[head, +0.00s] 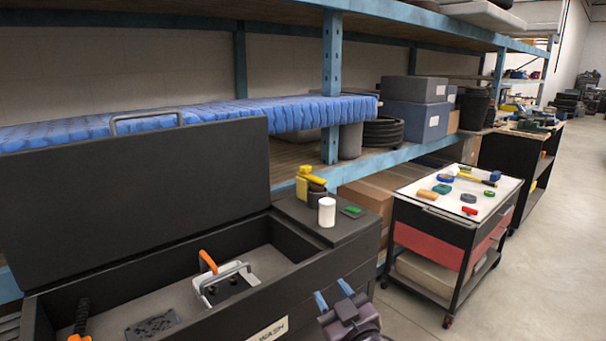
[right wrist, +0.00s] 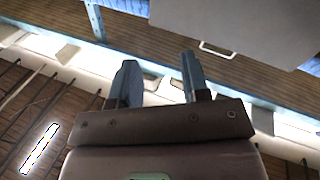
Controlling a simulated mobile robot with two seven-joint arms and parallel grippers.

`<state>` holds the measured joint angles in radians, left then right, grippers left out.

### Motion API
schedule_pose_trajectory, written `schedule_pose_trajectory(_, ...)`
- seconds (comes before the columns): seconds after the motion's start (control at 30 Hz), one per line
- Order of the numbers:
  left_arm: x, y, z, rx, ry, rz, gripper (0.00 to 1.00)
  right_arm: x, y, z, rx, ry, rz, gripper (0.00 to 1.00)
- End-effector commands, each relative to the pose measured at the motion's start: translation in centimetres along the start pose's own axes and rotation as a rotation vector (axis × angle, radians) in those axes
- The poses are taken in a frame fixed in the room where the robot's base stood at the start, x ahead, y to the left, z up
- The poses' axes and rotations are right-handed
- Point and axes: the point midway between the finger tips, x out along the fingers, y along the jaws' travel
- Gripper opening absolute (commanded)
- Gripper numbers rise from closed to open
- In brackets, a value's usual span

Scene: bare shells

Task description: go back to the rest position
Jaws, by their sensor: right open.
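My right gripper (head: 333,294) shows at the bottom edge of the head view, in front of the black chest (head: 330,268). Its two blue-grey fingers point up and stand apart with nothing between them. In the right wrist view the same gripper (right wrist: 160,80) is open and empty, with shelving behind it, partly washed out by light. My left gripper is in neither view.
The chest's lid (head: 150,200) is raised; an orange-handled tool (head: 222,278) lies inside. A white canister (head: 327,212) and yellow bottle (head: 303,183) stand on its right end. A tool cart (head: 458,222) stands to the right. Floor beyond the cart is clear.

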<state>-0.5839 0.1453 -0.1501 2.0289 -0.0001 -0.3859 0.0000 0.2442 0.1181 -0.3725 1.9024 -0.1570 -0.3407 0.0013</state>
Motion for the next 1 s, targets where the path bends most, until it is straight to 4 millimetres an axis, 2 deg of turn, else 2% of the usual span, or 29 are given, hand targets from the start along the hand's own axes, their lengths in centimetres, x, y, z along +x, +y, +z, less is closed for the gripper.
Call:
schedule_pose_trajectory(0.03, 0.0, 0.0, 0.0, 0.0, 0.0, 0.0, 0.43, -1.9, 0.7, 2.4, 0.04, -0.056, 0.017, 0.42)
schedule_pose_trajectory(0.2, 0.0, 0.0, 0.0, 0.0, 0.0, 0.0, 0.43, -8.0, 2.7, 8.7, 0.153, -0.207, 0.076, 0.42)
schedule_pose_trajectory(0.37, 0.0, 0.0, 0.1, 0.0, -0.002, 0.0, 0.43, -14.5, 4.0, 13.7, 0.224, -0.329, 0.137, 0.42)
schedule_pose_trajectory(0.6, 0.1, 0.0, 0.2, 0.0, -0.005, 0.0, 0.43, -25.6, 4.5, 20.3, 0.259, -0.537, 0.222, 0.42)
schedule_pose_trajectory(0.7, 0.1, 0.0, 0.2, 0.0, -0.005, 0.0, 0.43, -30.1, 3.9, 22.5, 0.27, -0.623, 0.24, 0.42)
schedule_pose_trajectory(0.8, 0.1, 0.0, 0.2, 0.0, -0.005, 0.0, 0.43, -33.4, 3.0, 23.8, 0.282, -0.688, 0.245, 0.42)
schedule_pose_trajectory(0.9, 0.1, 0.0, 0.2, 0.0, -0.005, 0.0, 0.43, -35.6, 2.3, 24.5, 0.29, -0.729, 0.248, 0.42)
schedule_pose_trajectory(1.0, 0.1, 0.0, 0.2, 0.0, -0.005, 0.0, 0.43, -36.6, 1.9, 24.8, 0.294, -0.748, 0.25, 0.42)
